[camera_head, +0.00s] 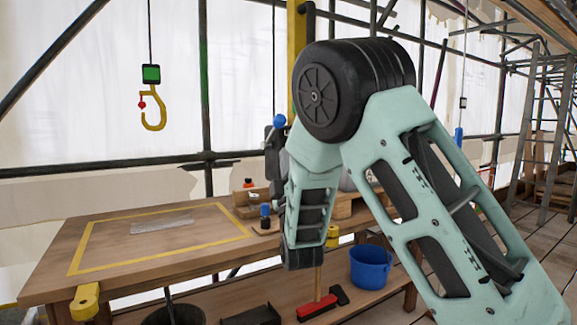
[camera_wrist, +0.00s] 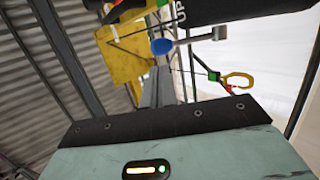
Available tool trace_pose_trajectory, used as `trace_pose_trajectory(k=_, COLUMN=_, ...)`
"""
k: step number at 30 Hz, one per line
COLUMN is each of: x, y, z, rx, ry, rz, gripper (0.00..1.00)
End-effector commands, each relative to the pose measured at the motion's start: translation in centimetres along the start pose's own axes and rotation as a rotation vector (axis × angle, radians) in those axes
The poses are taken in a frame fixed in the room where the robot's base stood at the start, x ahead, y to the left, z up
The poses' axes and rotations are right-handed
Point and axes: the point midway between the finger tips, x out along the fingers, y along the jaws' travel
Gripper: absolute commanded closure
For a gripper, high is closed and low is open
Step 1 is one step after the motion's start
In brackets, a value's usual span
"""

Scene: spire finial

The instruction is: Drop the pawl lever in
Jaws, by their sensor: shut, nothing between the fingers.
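The pawl lever appears to be the grey bar with a blue ball knob (camera_wrist: 161,46) in the wrist view, in front of a yellow plate (camera_wrist: 122,58). The blue knob also shows in the head view (camera_head: 279,121), beside the yellow post (camera_head: 296,60). My gripper (camera_wrist: 163,75) is shut and empty, its grey fingers pointing up toward the knob. I cannot tell whether they touch it. My arm hides much of the mechanism in the head view, and the lever's pivot and seat are not clear.
A yellow hook (camera_head: 153,110) hangs from a cable at left; it also shows in the wrist view (camera_wrist: 236,79). A wooden workbench (camera_head: 60,262) stands below, with a blue bucket (camera_head: 371,268) on its lower shelf. Scaffold poles and a ladder (camera_head: 540,130) stand at right.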

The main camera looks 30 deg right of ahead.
Motion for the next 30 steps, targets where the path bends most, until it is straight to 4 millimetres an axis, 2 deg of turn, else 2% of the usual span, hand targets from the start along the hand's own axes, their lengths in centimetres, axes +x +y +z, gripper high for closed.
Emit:
trace_pose_trajectory(k=1, x=1.1, y=0.1, z=0.0, rx=0.000, ry=0.000, rz=0.004, gripper=1.00)
trace_pose_trajectory(k=6, x=4.2, y=0.0, z=0.0, rx=0.001, ry=0.000, rz=0.002, gripper=1.00)
trace_pose_trajectory(k=12, x=6.4, y=0.0, z=0.0, rx=0.000, ry=0.000, rz=0.000, gripper=1.00)
trace_pose_trajectory(k=30, x=7.2, y=0.1, z=-0.1, rx=-0.002, ry=0.001, rz=-0.012, gripper=1.00)
